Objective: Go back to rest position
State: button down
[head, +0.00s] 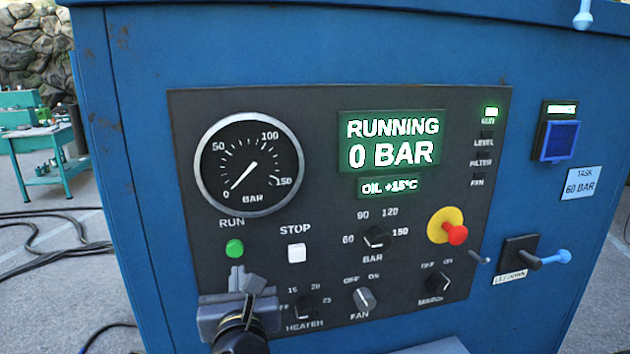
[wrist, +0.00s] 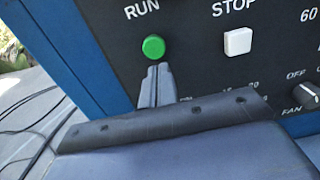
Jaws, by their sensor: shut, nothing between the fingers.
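My gripper (head: 236,278) is shut and empty. In the head view it stands at the lower left of the dark control panel (head: 325,130), just below the green RUN button (head: 234,249). In the wrist view my gripper's closed fingertips (wrist: 156,72) point up at the lower edge of the RUN button (wrist: 152,47). I cannot tell whether they touch it. The display (head: 392,140) reads RUNNING, 0 BAR, with oil at about +15°C. The gauge (head: 249,165) needle points near 0. My gripper and wrist hide part of the HEATER knob's labels.
The white STOP button (head: 296,252) is right of RUN. Below and right are the BAR knob (head: 376,237), the FAN knob (head: 363,299) and a red emergency stop (head: 456,235). A blue-handled lever (head: 550,258) sticks out at right. Cables (head: 45,240) lie on the ground at left.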

jog(key=shift+b+v, duration=0.35)
jog(key=shift+v, duration=0.45)
